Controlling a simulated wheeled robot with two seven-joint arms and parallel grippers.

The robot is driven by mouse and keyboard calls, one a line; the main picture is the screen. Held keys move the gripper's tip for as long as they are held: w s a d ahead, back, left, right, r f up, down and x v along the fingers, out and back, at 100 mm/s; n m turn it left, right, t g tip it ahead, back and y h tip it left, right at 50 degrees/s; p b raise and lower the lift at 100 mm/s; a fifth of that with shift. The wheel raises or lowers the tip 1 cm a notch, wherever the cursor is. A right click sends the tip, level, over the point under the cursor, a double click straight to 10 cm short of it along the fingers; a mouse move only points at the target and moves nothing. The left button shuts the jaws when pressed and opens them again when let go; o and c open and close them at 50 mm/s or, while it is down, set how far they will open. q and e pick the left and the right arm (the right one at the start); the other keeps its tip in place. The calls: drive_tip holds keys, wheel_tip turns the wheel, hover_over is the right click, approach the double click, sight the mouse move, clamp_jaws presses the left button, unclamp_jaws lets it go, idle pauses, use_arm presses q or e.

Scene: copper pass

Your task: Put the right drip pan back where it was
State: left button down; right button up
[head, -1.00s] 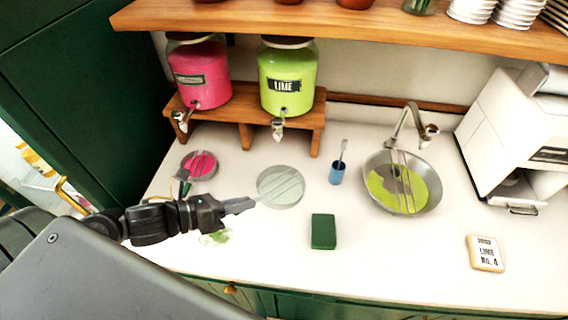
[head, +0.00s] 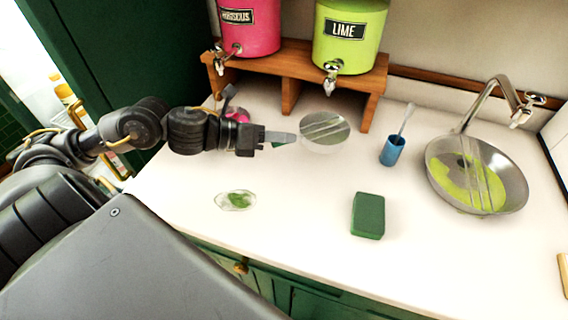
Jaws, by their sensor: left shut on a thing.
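The right drip pan (head: 325,128) is a round, pale grey pan with bars across its top. It is in front of the lime dispenser's tap (head: 331,84), a little below it in the picture. My left gripper (head: 285,138) comes in from the left and is shut at the pan's left side, with a bit of green showing below the fingers. I cannot tell whether the pan touches the counter. The left drip pan (head: 237,114), pink inside, is partly hidden behind my left gripper. My right gripper is not in view.
A wooden stand (head: 290,88) carries the pink dispenser (head: 250,32) and the lime dispenser (head: 349,48). A blue cup (head: 392,152) with a brush stands right of the pan.

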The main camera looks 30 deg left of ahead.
sight(284, 160)
use_arm(q)
drive_tip(key=w+f, duration=0.1)
drive_tip(key=w+a+f, duration=0.1)
drive_tip(key=f, duration=0.1)
drive_tip(key=shift+w+a+f+p, duration=0.1)
drive_tip(key=shift+w+a+p, duration=0.05)
drive_tip(key=shift+w+p, duration=0.2)
drive_tip(key=shift+w+a+f, duration=0.2)
drive_tip(key=shift+w+f, duration=0.25)
drive_tip(key=shift+f, duration=0.25)
wheel_tip(284, 160, down, 2)
drive_tip(key=shift+f+p, duration=0.15)
drive_tip(key=shift+p, duration=0.3)
drive_tip(key=shift+f, duration=0.35)
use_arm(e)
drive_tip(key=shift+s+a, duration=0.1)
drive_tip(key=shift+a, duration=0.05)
use_arm(q)
drive_tip(key=shift+f, duration=0.15)
drive_tip(key=c, duration=1.5)
unclamp_jaws()
drive_tip(key=shift+o, duration=0.2)
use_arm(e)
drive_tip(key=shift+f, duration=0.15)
